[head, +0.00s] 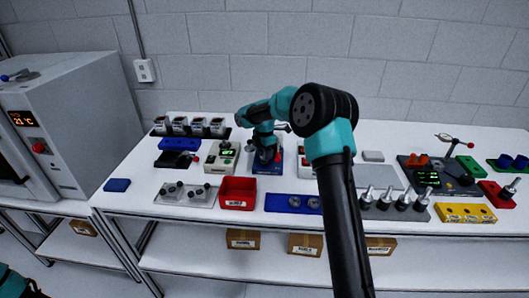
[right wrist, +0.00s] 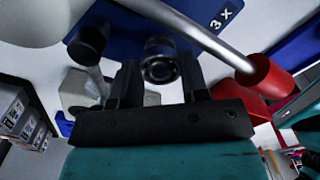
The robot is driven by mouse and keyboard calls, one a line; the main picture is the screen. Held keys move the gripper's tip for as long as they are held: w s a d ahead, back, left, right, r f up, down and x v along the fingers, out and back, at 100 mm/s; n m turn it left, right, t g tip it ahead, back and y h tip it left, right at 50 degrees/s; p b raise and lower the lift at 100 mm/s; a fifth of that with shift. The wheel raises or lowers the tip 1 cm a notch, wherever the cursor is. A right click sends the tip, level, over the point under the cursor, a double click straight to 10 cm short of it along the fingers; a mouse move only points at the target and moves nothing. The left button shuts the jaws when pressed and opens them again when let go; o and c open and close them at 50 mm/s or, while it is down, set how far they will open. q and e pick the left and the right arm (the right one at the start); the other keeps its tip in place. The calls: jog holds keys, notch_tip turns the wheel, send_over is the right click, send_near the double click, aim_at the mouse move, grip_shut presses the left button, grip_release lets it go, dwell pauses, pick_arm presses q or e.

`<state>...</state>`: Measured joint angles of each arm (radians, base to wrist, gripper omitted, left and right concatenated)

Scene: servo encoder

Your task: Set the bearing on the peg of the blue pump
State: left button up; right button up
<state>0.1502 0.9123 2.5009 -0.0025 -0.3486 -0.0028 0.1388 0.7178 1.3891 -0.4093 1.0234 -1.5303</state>
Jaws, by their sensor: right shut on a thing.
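My right gripper (head: 266,143) is over the blue pump (head: 266,168) at the middle of the table. In the right wrist view its two dark fingers (right wrist: 160,82) are shut on a dark round bearing (right wrist: 160,70). The blue pump's base also shows in the right wrist view (right wrist: 205,15), with a "3 X" mark. The peg is hidden behind the bearing and fingers, so I cannot tell whether the bearing is around it. Only a piece of my left arm shows at the lower left of the head view.
In the right wrist view a metal lever with a red grip (right wrist: 265,75) passes close to the right finger. A red bin (head: 238,194) and a blue tray with rings (head: 277,203) stand in front of the pump. A device with a green display (head: 222,160) stands left.

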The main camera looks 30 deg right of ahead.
jog(key=shift+f, duration=0.65)
jog(key=o, duration=1.3)
jog(key=shift+o, duration=0.2)
jog(key=shift+r, duration=2.95)
